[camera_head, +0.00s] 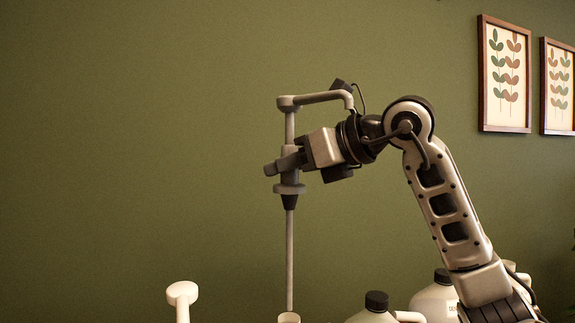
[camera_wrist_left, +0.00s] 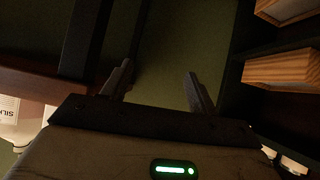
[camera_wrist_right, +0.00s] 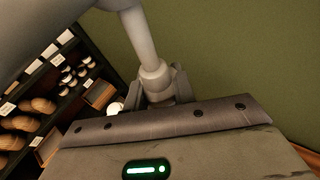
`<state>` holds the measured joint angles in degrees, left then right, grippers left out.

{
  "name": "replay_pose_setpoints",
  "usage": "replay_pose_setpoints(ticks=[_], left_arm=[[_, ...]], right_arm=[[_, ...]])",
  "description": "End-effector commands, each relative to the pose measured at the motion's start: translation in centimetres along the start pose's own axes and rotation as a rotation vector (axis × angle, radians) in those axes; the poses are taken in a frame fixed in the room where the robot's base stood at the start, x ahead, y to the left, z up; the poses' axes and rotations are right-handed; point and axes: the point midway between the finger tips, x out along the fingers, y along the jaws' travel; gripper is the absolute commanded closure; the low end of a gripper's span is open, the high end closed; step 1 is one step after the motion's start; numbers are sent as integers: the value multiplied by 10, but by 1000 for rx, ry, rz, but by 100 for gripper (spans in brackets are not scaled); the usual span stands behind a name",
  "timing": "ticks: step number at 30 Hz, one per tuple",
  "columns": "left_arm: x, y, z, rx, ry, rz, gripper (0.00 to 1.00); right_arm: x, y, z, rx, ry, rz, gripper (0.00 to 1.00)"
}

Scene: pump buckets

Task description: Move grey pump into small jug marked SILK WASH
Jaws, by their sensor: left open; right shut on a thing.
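The grey pump (camera_head: 290,215) hangs upright in the head view, its spout pointing right and its long tube pointing down. My right gripper (camera_head: 285,163) is shut on the pump's body below the head; the pump also shows between the fingers in the right wrist view (camera_wrist_right: 145,45). The tube's lower end meets a cream jug neck (camera_head: 289,317) at the bottom edge; I cannot tell whether it is inside or behind it. My left gripper (camera_wrist_left: 158,88) is open and empty in the left wrist view. A white jug (camera_wrist_left: 10,112) with a partly visible SILK label is at that view's left edge.
A white pump head (camera_head: 183,292) stands at the lower left of the head view. Black-capped jugs (camera_head: 376,302) (camera_head: 441,292) stand at the lower right, near my right arm. A stocked shelf (camera_wrist_right: 70,85) shows in the right wrist view. The upper left is clear.

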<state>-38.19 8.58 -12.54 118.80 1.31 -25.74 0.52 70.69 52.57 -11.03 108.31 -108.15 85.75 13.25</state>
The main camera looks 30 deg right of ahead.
Motion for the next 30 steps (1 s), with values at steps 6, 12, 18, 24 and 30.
replay_pose_setpoints(ticks=[6, 12, 18, 24, 30], left_arm=[[5, 0, 7, 1, 0, 0, 41], [12, -1, 17, 1, 0, 0, 41], [20, -2, 27, 2, 2, 0, 41], [28, -2, 35, 3, 6, -1, 41], [34, -2, 42, 3, 7, -1, 41]], right_arm=[[3, 0, -9, 0, 0, 0, 100], [8, 0, -23, -1, 0, 0, 100], [13, 0, -37, -1, 0, 0, 100], [18, 0, -51, 0, 0, 1, 100], [21, 0, -61, 0, -1, 1, 100]])
